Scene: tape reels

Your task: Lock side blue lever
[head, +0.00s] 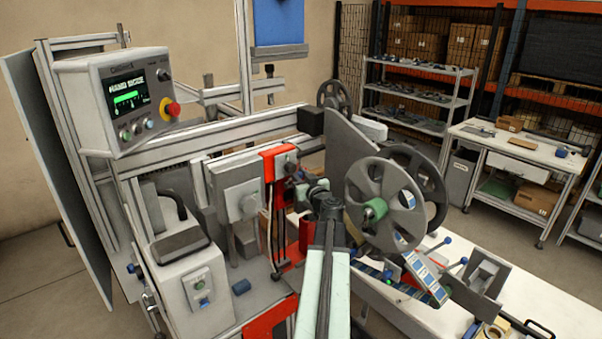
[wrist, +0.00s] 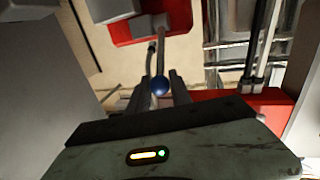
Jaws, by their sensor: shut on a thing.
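The side blue lever shows in the wrist view as a blue ball knob (wrist: 160,85) on a thin metal rod. The rod runs up from the knob to a grey block in a red housing (wrist: 128,32). My gripper (wrist: 162,89) has its two dark fingers on either side of the knob and is shut on it. In the head view my arm reaches forward to the red part of the machine (head: 276,165). There the wrist hides the fingers, and I cannot make out the held knob.
Large grey reels (head: 385,205) stand close to the right of my arm. A control box (head: 115,100) with a screen and red button is at upper left. Other blue-knobbed levers (head: 447,240) stand on the white table at right. A printer-like unit (head: 190,265) is at lower left.

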